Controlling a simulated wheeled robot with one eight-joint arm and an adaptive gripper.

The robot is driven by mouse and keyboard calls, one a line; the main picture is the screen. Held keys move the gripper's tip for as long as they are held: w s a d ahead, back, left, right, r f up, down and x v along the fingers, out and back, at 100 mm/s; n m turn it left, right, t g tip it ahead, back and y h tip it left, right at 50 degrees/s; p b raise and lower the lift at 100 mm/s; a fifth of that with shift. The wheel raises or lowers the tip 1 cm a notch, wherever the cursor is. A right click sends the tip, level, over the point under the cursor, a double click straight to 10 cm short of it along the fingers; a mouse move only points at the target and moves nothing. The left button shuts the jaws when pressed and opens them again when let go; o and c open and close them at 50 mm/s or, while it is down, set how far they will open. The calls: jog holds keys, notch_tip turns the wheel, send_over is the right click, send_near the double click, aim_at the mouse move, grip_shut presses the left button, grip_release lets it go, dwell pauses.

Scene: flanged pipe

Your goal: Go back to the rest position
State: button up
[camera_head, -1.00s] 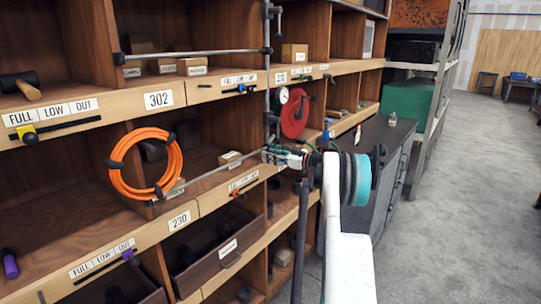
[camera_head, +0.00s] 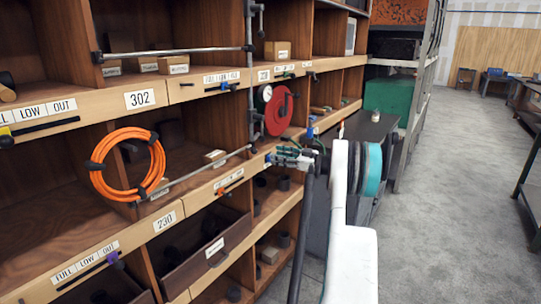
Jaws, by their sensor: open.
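My arm, white with a teal band, reaches up from the bottom of the head view. My gripper (camera_head: 288,158) is at its far end, in front of the shelf, small and partly hidden by the arm. Its jaws look open, and I see nothing held between them. It is near the right end of a horizontal metal rod and left of the dark cabinet. The red flanged disc (camera_head: 278,110) stands in the shelf bay just above and behind the gripper, apart from it.
A dark drawer (camera_head: 207,250) sits low. A dark cabinet (camera_head: 370,128) and a green box (camera_head: 388,97) stand beyond. The grey floor at right is open, with a bench at the edge.

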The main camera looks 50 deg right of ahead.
jog(key=shift+s+d, duration=0.1)
jog(key=shift+s, duration=0.3)
jog(key=shift+w, duration=0.1)
